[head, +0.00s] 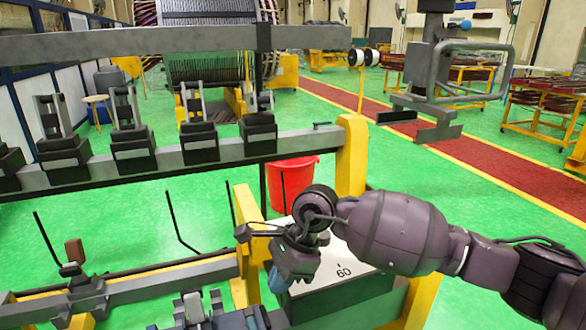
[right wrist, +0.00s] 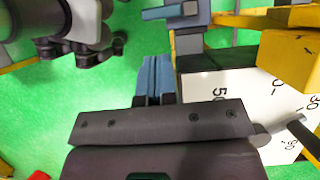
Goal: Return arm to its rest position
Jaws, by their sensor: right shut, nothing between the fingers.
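My right arm comes in from the right of the head view and bends at a dark joint above a white panel marked with numbers (head: 345,255). My right gripper (head: 279,282) points down in front of the panel's left side, its blue fingers partly hidden by the wrist. In the right wrist view the blue fingers (right wrist: 153,75) are pressed together with nothing between them, over green floor. The numbered panel also shows at the right of that view (right wrist: 240,95). My left gripper is in neither view.
A yellow post (head: 351,155) and a rail with several black clamps (head: 190,148) stand left of and beyond my right arm. A red bucket (head: 290,182) stands behind the panel. A lower rail (head: 160,285) lies at the left front. Green floor (head: 480,210) is open at right.

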